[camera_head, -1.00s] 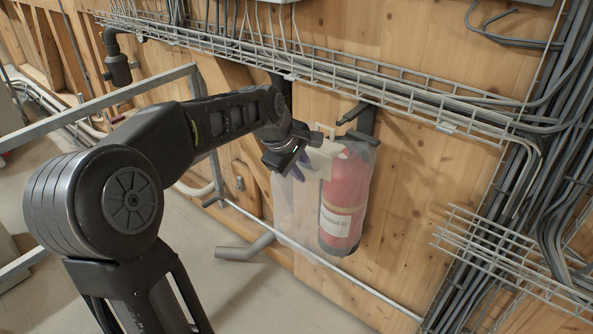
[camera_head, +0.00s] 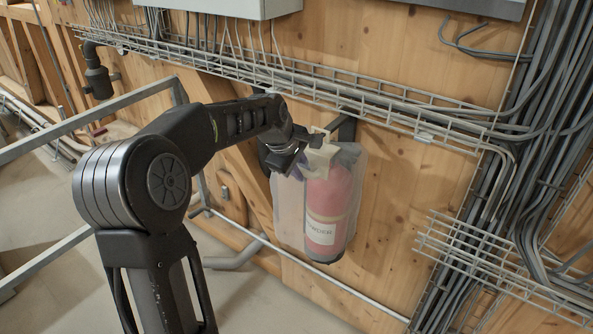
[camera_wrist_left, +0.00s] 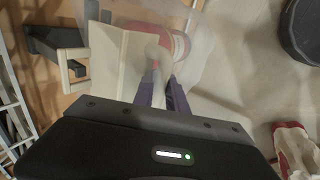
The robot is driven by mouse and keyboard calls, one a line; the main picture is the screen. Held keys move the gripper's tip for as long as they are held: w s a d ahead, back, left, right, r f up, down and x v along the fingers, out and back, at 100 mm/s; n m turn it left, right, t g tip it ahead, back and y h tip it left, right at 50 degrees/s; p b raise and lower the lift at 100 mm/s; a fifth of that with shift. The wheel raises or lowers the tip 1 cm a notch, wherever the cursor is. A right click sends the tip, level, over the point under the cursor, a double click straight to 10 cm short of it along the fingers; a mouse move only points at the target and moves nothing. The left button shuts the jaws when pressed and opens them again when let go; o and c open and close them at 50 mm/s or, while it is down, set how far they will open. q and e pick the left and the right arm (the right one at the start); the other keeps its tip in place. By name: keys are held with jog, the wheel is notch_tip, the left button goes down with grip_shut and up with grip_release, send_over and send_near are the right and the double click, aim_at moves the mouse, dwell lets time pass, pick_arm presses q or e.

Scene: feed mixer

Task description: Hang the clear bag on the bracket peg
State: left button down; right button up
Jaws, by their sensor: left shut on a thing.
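The clear bag (camera_head: 288,215) hangs upright from my left gripper (camera_head: 303,160), in front of the wall. It overlaps a red fire extinguisher (camera_head: 328,205), seen through its film. A cream piece (camera_head: 319,156) at the bag's top shows beside the jaws. My left gripper is shut on the bag's top; its purple fingers also show in the left wrist view (camera_wrist_left: 161,92). The dark bracket peg (camera_head: 346,131) is just up and right of the cream piece. In the wrist view, the dark bracket (camera_wrist_left: 52,42) lies close to the cream slotted end (camera_wrist_left: 74,70); contact is unclear. My right gripper is out of view.
A wire cable tray (camera_head: 400,125) runs just above the bracket. Another wire tray (camera_head: 490,255) and thick cable bundles (camera_head: 535,150) lie to the right. A grey rail (camera_head: 90,115) crosses at left. The bare wooden wall (camera_head: 415,200) right of the bag is free.

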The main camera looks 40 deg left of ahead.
pick_arm(q)
jog(key=shift+x, duration=0.8)
jog(key=shift+w+r, duration=0.1)
jog(key=shift+w, duration=0.05)
jog(key=c, duration=1.3)
grip_release()
jog(key=shift+o, duration=0.2)
jog(key=b+v, duration=0.1)
jog(key=v, duration=0.6)
jog(key=shift+s+r+b, duration=0.25)
jog(key=shift+r+b, duration=0.1)
jog(key=shift+b, duration=0.05)
